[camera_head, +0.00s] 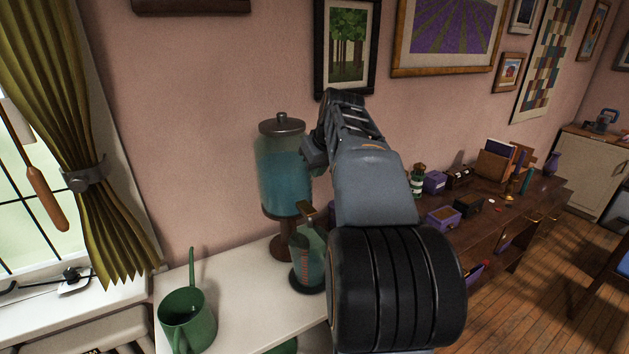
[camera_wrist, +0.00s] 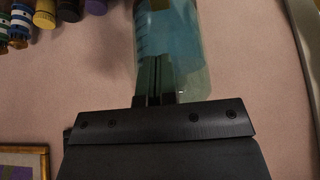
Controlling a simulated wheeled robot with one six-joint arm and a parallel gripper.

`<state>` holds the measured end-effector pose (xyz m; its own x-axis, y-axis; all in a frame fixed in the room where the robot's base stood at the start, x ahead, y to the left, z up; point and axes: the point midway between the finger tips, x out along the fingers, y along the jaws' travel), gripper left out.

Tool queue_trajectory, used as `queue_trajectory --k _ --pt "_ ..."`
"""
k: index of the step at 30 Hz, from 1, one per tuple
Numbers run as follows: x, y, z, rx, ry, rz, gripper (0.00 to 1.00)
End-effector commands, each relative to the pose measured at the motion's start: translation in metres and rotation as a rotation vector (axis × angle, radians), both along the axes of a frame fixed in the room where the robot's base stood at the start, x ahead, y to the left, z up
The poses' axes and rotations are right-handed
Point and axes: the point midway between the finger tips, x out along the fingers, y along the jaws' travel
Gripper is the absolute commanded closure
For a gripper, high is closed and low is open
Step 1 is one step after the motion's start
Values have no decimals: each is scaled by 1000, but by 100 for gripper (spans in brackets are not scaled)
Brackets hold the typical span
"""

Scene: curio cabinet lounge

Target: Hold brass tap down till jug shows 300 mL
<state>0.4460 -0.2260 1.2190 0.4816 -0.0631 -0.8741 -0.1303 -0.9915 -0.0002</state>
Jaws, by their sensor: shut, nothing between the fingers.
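A glass dispenser (camera_head: 284,180) of blue liquid with a dark lid stands on a wooden stand on the white counter. The brass tap (camera_head: 306,211) juts from its lower front. A clear jug (camera_head: 310,262) with a dark base stands below the tap; its markings and level are too small to read. My gripper (camera_head: 314,155) is raised beside the upper right of the dispenser, above the tap. In the wrist view my gripper (camera_wrist: 156,90) is shut and empty, its fingers in front of the dispenser's glass (camera_wrist: 175,45). The tap is not clear there.
A green watering can (camera_head: 188,318) stands on the white counter (camera_head: 240,305), left of the jug. A dark wooden desk (camera_head: 490,225) with small boxes and bottles lies to the right. A curtain (camera_head: 75,130) hangs at the left.

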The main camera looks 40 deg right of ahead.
Motion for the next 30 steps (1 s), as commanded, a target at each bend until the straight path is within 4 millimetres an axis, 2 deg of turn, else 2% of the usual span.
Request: queue_trajectory --k 3,8,30 --pt "-3 0 11 -1 -1 0 100" --pt "-5 0 17 0 0 0 100" --pt "-5 1 17 0 0 0 100"
